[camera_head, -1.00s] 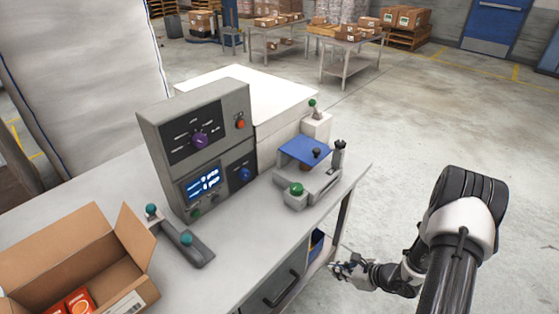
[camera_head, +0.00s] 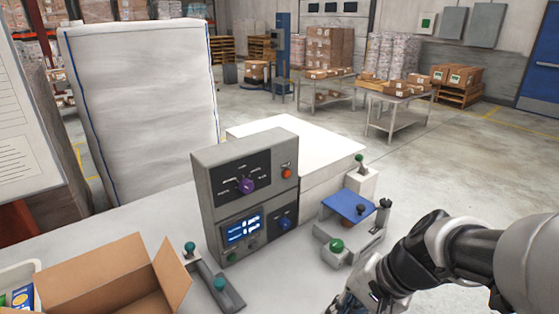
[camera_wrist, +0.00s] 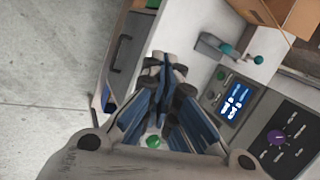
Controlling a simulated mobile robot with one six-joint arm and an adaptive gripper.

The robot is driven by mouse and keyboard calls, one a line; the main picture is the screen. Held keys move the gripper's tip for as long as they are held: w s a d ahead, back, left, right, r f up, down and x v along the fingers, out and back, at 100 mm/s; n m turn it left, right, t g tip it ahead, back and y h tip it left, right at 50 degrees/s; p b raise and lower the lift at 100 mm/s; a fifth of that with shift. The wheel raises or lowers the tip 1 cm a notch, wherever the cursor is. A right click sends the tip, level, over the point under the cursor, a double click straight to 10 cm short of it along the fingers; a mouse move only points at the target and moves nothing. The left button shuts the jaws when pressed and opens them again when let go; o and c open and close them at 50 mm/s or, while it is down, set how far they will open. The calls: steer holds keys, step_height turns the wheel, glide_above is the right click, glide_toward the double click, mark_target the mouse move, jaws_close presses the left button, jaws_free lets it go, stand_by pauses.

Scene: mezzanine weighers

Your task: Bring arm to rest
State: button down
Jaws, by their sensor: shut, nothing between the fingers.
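My arm reaches in from the right edge in the head view. My gripper (camera_head: 345,303) is low at the bottom edge of that view, in front of the bench and partly cut off. In the wrist view my gripper (camera_wrist: 166,62) shows with its fingers together and nothing between them. It hangs over the front side of the bench, with the drawer front to its left and the control box to its right in that view.
The bench (camera_head: 285,282) bears a grey control box (camera_head: 220,178) with a lit display, a blue-plated device (camera_head: 349,206), a lever unit (camera_head: 213,288) and an open carton (camera_head: 90,272). Tables with boxes (camera_head: 395,118) stand behind. Floor right of the bench is clear.

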steer(key=s+d+r+n+t+h, duration=0.1)
steer(key=s+r+n+h, duration=0.1)
steer(key=s, duration=0.3)
steer(key=s+d+r+n+t+h, duration=0.1)
steer(key=s+d+r+n+h, duration=0.1)
steer(key=s+r+n+h, duration=0.1)
steer(key=s+r+n, duration=0.1)
steer(key=s+n, duration=0.1)
steer(key=s, duration=0.1)
steer(key=shift+d+r+n, duration=0.15)
steer(key=shift+r+n, duration=0.15)
steer(key=shift+r, duration=0.05)
steer(key=shift+s, duration=0.1)
